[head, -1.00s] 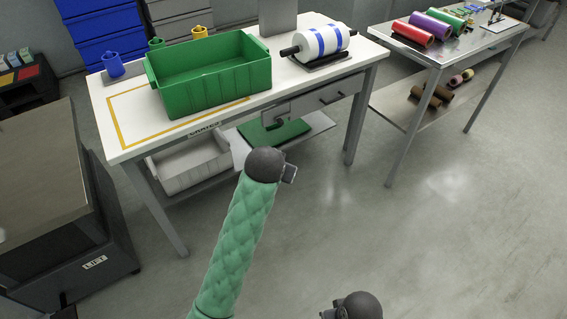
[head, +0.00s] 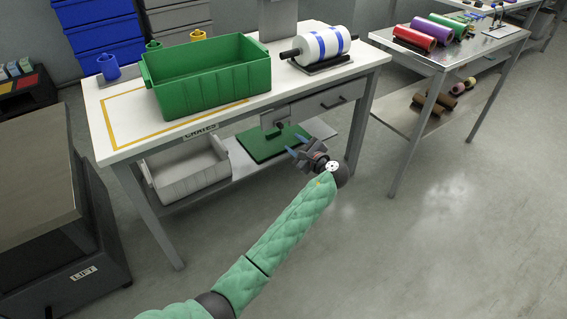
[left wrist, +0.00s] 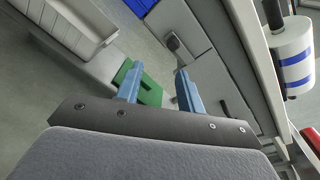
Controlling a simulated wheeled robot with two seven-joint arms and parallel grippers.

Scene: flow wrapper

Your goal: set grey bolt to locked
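A small grey fitting with a dark knob, which looks like the grey bolt (head: 278,125), is under the front edge of the white-topped table, left of the drawer. A grey piece that looks like the same fitting shows in the left wrist view (left wrist: 174,42), beyond my fingertips. Whether it is locked is too small to tell. My left gripper (head: 299,147) is in front of the table, just below and right of the fitting, apart from it. In the left wrist view its blue fingers (left wrist: 159,74) are spread with nothing between them. My right gripper is out of view.
On the table (head: 112,142) stand a green crate (head: 205,82) and a white-and-blue roll (head: 318,45). A drawer (head: 328,101) is right of the fitting. A white crate (head: 185,175) and green mat (head: 262,147) lie on the lower shelf. The right floor is clear.

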